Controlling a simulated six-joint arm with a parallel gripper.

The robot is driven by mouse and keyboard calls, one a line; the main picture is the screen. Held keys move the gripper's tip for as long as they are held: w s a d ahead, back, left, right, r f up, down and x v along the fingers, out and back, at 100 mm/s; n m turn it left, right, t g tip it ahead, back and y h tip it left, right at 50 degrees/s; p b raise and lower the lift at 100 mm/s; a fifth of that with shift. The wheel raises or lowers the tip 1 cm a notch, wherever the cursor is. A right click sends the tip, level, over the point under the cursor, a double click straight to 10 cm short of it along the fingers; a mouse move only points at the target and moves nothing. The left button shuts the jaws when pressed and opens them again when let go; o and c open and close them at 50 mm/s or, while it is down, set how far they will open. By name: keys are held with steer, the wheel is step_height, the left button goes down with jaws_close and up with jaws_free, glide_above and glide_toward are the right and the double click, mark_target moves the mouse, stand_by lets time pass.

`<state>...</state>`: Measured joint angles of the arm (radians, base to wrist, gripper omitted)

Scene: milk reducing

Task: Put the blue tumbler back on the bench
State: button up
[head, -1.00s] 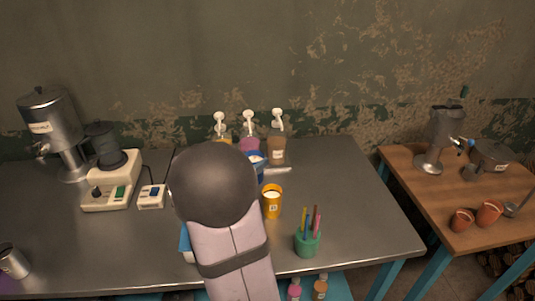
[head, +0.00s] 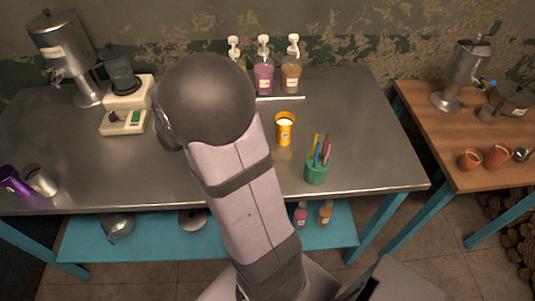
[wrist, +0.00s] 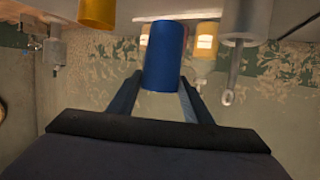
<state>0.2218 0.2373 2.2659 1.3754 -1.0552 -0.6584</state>
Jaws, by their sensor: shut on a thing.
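The blue tumbler (wrist: 165,58) shows in the wrist view between the two dark fingers of my gripper (wrist: 160,82). My gripper is shut on it. The wrist view looks upside down, with the bench surface along the top. I cannot tell from it whether the tumbler touches the bench (head: 350,150). In the head view my arm covers the left-middle part of the bench and hides both my gripper and the tumbler.
A yellow cup (head: 284,130) and a green pen holder (head: 317,170) stand right of my arm. Pump bottles (head: 264,78) line the back. A scale-like machine (head: 125,110), a steel cup (head: 40,180) and a purple cup (head: 12,182) are left. The bench's right end is clear.

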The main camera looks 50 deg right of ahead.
steer(key=s+a+t+p, duration=0.1)
steer(key=s+a+p, duration=0.1)
steer(key=a+p, duration=0.65)
steer(key=s+d+r+m+g+p, duration=0.2)
steer(key=s+m+g, duration=0.4)
steer(key=s, duration=0.7)
steer(key=shift+n+g, duration=0.5)
steer(key=shift+g, duration=0.2)
steer(key=shift+w+f, duration=0.15)
steer(key=shift+f, duration=2.5)
steer(key=shift+w+f, duration=0.15)
steer(key=shift+f, duration=2.45)
steer(key=o, duration=1.3)
steer(key=shift+f, duration=0.15)
steer(key=shift+o, duration=0.2)
steer(key=shift+r, duration=0.2)
steer(key=b+v, duration=0.3)
steer(key=v, duration=0.9)
